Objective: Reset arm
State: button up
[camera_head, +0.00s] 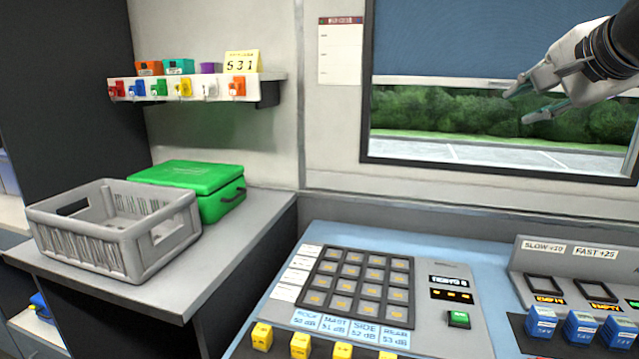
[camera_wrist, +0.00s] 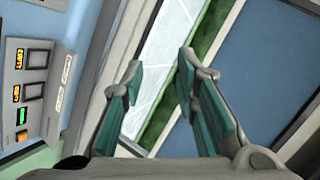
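My gripper (camera_head: 525,103) is at the upper right of the head view, raised in front of the window and above the control console (camera_head: 372,238). Its two fingers with teal pads are apart, with nothing between them. In the wrist view my gripper (camera_wrist: 158,75) also shows open and empty, pointing toward the window, with the blue blind (camera_wrist: 265,70) on the right. The console's panel with lit displays (camera_wrist: 25,90) shows at the left of the wrist view.
A grey crate (camera_head: 115,228) and a green case (camera_head: 195,180) stand on the left counter. A shelf (camera_head: 215,85) with colored items hangs above. Yellow blocks (camera_head: 300,345) and blue blocks (camera_head: 580,325) sit along the console. The air around my gripper looks clear.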

jog(key=s+a+f+n+g+y+p, duration=0.1)
jog(key=s+a+f+n+g+p, duration=0.15)
jog(key=s+a+n+p, duration=0.4)
jog(key=s+a+f+n+g+y+p, duration=0.1)
jog(key=s+a+f+n+g, duration=0.2)
jog(key=s, duration=0.7)
jog(key=s+a+f+n+g+p, duration=0.1)
jog(key=s+f+n+p, duration=0.1)
jog(key=s, duration=0.5)
jog(key=s+a+f+n+g+h+p, duration=0.1)
jog(key=s+f+n+g+p, duration=0.1)
jog(key=s, duration=0.6)
notch_tip(320, 180, down, 2)
jog(key=shift+a+f+n+p, duration=0.15)
jog(key=shift+a+n+p, duration=0.2)
jog(key=shift+n+p, duration=0.2)
jog(key=shift+a, duration=0.15)
